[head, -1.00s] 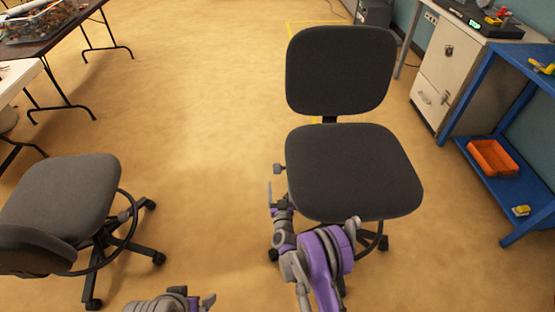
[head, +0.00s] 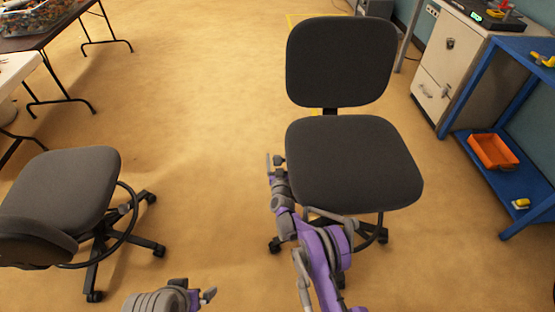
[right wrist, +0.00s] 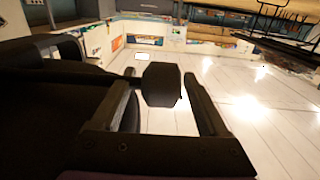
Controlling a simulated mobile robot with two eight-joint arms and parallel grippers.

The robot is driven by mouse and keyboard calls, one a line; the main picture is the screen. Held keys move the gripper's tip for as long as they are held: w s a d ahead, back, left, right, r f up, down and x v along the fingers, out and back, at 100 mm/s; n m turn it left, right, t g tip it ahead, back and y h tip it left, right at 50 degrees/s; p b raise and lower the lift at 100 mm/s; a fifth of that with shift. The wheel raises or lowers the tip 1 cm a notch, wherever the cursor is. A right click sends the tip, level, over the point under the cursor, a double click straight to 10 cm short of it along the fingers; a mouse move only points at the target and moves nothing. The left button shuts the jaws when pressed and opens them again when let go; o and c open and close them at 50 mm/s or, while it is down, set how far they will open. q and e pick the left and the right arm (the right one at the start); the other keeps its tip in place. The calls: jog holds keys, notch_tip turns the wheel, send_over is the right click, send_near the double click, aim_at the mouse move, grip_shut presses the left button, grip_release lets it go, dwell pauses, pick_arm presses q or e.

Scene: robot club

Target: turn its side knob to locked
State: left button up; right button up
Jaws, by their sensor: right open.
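The dark grey office chair (head: 352,165) stands right of centre in the head view, its seat and backrest facing me. Its small dark side knob (head: 279,160) sticks out from the left side of the seat. In the right wrist view the knob (right wrist: 162,84) shows as a dark block between the two fingers. My right gripper (head: 275,164) is open, with its fingers on either side of the knob; I cannot tell if they touch it. My left gripper (head: 207,297) is low in the head view, away from the chair; its jaw gap is unclear.
A second grey chair (head: 62,190) stands at the left. A blue shelf (head: 475,90) with an orange bin (head: 493,151) and a white cabinet (head: 450,70) are at the right. Tables stand at the upper left. The floor between the chairs is clear.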

grip_shut()
dwell(0.3)
jog(key=shift+f+t+b, duration=0.15)
jog(key=shift+t+b, duration=0.25)
jog(key=shift+b, duration=0.05)
jog(key=t+b, duration=0.4)
jog(key=b, duration=0.2)
jog(key=shift+s, duration=0.1)
jog(key=shift+r+t+b, duration=0.25)
jog(key=shift+t+b, duration=0.35)
jog(key=shift+s+r+t, duration=0.1)
jog(key=shift+t, duration=0.3)
